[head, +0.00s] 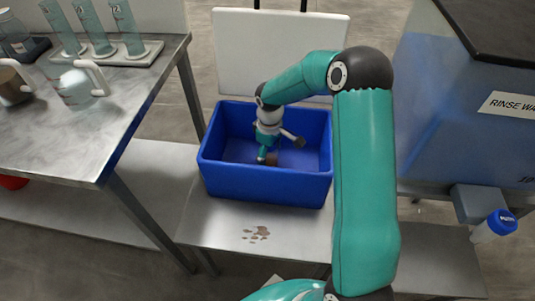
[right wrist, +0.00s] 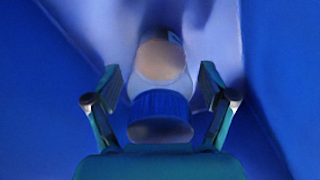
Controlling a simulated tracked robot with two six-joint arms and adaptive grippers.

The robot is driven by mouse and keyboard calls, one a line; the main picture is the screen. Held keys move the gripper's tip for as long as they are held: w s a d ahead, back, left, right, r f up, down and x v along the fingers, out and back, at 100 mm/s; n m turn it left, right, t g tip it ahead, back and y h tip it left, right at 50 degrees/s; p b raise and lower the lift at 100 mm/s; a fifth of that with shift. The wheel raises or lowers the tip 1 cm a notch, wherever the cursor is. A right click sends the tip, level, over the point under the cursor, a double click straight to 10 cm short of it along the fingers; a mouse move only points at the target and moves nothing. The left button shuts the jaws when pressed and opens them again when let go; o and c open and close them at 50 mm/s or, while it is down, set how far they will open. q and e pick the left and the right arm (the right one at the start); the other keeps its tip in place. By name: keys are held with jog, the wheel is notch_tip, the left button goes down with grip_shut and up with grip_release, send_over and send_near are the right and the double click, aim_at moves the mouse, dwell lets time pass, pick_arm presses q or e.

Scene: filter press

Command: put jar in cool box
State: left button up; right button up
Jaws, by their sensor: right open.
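The blue cool box (head: 265,186) stands open on a low metal shelf, its white lid (head: 280,50) raised behind it. My right arm reaches down into it. In the head view my right gripper (head: 280,151) is inside the box, near its floor. In the right wrist view the jar (right wrist: 160,108) has a blue cap, a pale clear body and brown contents. It is inside the box. My right gripper (right wrist: 160,85) is open, with a finger on each side of the jar and gaps visible. In the head view my gripper mostly hides the jar. My left gripper is not in view.
A metal table (head: 110,115) at left holds a rack of cylinders (head: 105,50), a beaker (head: 75,88) and a mug (head: 14,88). A large blue rinse tank (head: 450,110) stands at right, with a blue-capped bottle (head: 495,226) below it. Brown spots (head: 257,233) mark the shelf before the box.

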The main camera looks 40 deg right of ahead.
jog(key=shift+r, duration=0.2)
notch_tip(320, 180, up, 12)
jog(key=shift+f+p, duration=0.1)
jog(key=shift+p, duration=1.1)
